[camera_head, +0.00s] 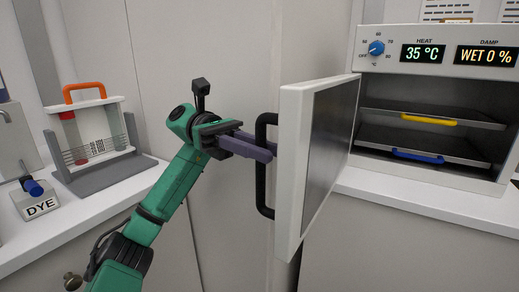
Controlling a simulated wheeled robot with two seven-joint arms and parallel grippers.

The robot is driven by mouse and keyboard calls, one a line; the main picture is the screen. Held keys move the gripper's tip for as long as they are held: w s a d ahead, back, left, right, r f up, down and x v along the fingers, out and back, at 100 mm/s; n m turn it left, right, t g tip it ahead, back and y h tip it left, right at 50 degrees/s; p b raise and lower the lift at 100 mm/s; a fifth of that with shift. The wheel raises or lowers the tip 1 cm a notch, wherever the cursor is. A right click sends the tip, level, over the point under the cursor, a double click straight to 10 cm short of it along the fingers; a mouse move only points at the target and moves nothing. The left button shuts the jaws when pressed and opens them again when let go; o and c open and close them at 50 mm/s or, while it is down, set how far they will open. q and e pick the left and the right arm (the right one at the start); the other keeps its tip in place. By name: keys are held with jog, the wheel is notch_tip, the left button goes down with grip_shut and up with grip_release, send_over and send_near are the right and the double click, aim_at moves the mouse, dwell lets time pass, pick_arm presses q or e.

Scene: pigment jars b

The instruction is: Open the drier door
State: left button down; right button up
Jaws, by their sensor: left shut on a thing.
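The drier (433,130) stands on the counter at the right, with a blue knob and displays reading 35 °C and WET 0 %. Its door (295,150) is swung wide open to the left, its edge toward me. A black bar handle (261,185) sits on the door's outer face. My left gripper (268,151) comes in from the left, shut on the handle near its middle. The fingertips are partly hidden by the handle and door edge. My right gripper is not in view.
Inside the drier are two shelves, with a yellow handle (428,120) and a blue handle (417,156). At the left, a rack with an orange handle (84,90) and a DYE block (38,204) stand on the counter (110,188).

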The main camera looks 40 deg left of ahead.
pick_arm(q)
jog(key=c, duration=1.1)
grip_release()
jog(key=a+p, duration=0.1)
jog(key=a, duration=0.3)
jog(key=a+p, duration=0.1)
jog(key=a, duration=0.3)
jog(key=w+a+p, duration=0.1)
jog(key=a, duration=0.3)
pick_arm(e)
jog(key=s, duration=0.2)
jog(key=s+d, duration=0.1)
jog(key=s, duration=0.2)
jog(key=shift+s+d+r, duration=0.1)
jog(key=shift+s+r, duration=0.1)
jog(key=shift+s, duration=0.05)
